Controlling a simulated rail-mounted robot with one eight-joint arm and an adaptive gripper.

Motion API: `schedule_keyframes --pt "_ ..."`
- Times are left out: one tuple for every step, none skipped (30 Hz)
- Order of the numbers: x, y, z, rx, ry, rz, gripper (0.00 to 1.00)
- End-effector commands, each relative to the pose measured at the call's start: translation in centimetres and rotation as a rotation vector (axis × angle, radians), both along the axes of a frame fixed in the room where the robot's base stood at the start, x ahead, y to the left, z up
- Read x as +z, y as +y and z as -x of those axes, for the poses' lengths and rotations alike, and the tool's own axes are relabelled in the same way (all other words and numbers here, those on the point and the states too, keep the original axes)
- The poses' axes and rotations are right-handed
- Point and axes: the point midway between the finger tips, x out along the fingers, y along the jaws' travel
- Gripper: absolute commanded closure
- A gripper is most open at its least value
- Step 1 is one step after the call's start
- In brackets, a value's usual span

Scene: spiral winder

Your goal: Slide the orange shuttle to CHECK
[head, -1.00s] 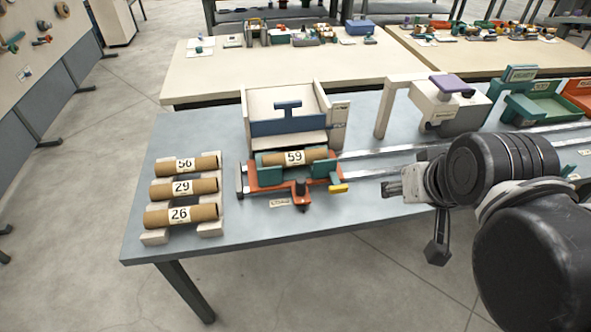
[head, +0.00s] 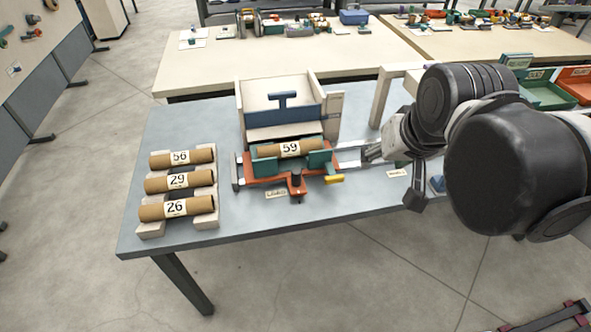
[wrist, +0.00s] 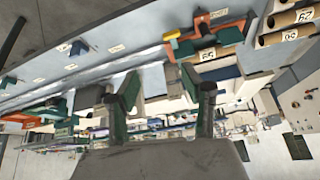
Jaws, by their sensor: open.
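The orange shuttle (head: 265,181) sits at the left end of the rails, in front of a blue-fronted box. Its teal cradle holds a brown tube marked 59 (head: 290,148). A dark knob and a yellow tab (head: 333,179) show on its front side. In the wrist view the shuttle (wrist: 207,38) appears upside down above the fingers. My gripper (head: 372,154) is open and empty, to the right of the shuttle and apart from it. Its two fingers show spread in the wrist view (wrist: 168,95). My arm hides most of the rails and the station behind; I cannot read a CHECK label.
A rack (head: 208,221) with tubes 56, 29 and 26 stands at the left. The beige box (head: 330,100) stands behind the shuttle. A beige frame (head: 384,95) rises at the right, with green and orange bins (head: 548,96) beyond. The table front is mostly clear.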

Motion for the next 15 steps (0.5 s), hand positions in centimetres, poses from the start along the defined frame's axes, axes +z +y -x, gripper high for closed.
schedule_keyframes --pt "0.2 0.5 -1.1 -0.001 0.022 -0.006 0.57" --pt "0.2 0.8 -1.7 -0.003 0.037 -0.010 0.57" --pt "0.3 1.2 -2.4 -0.005 0.055 -0.014 0.57" --pt "0.2 1.5 -2.9 -0.008 0.070 -0.017 0.57" --pt "0.2 1.8 -3.5 -0.011 0.083 -0.021 0.57" --pt "0.2 2.2 -4.2 -0.014 0.102 -0.024 0.57" --pt "0.1 2.6 -4.8 -0.016 0.115 -0.026 0.57" --pt "0.0 2.9 -5.3 -0.019 0.130 -0.029 0.57" --pt "-0.1 3.4 -6.1 -0.023 0.148 -0.032 0.57" --pt "-0.2 3.7 -6.7 -0.026 0.164 -0.033 0.57" --pt "-0.3 4.1 -7.2 -0.029 0.177 -0.036 0.57" --pt "-0.6 4.6 -8.0 -0.032 0.196 -0.037 0.57" --pt "-0.8 4.9 -8.5 -0.036 0.209 -0.038 0.57" --pt "-1.0 5.3 -9.1 -0.039 0.224 -0.040 0.57" --pt "-1.2 5.8 -9.8 -0.043 0.242 -0.040 0.57"
